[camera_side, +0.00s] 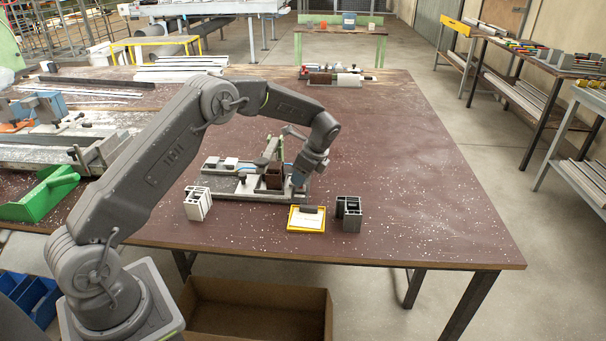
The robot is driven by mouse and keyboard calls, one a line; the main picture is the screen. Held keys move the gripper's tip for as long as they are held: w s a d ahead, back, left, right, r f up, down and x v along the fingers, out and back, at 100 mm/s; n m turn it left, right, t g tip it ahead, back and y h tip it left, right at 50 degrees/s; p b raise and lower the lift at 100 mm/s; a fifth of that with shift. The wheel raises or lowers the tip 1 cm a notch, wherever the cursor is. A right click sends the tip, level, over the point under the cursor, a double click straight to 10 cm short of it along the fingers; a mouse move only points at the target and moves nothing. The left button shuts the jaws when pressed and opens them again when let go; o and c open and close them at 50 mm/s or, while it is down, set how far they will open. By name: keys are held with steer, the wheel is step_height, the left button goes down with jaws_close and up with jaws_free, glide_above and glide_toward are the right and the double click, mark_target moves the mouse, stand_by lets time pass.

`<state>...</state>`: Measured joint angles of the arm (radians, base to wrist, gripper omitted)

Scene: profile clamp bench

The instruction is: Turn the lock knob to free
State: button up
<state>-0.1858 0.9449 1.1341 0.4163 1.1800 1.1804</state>
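A metal clamp fixture (222,183) lies on the brown workbench, with light fittings on its left part and an upright lever near its middle. A brown profile piece (273,179) stands in the fixture on its right part. My gripper (298,186) points down at the right end of the fixture, just right of the brown piece. The lock knob cannot be made out; it may be hidden behind my gripper or too small to tell. The fingers are small and dark here, so their opening and any contact are unclear.
A white profile piece (198,203) stands front left of the fixture. A yellow-framed card (306,219) and a dark profile piece (349,213) sit front right, near the bench's front edge. The right side of the workbench (430,200) is clear apart from white chips.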

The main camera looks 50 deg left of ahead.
steer(key=c, duration=0.8)
steer(key=shift+n, duration=0.4)
steer(key=n+g, duration=0.1)
steer(key=n, duration=0.3)
steer(key=shift+w+a+g+h, duration=0.15)
steer(key=shift+g+h, duration=0.25)
steer(key=n+h, duration=0.1)
steer(key=n, duration=0.3)
steer(key=shift+w+a+g, duration=0.1)
steer(key=shift+g, duration=0.3)
steer(key=n+h, duration=0.2)
steer(key=n, duration=0.3)
steer(key=shift+a, duration=0.15)
steer(key=n+h, duration=0.1)
steer(key=n, duration=0.3)
steer(key=shift+a+h, duration=0.15)
steer(key=shift+h, duration=0.25)
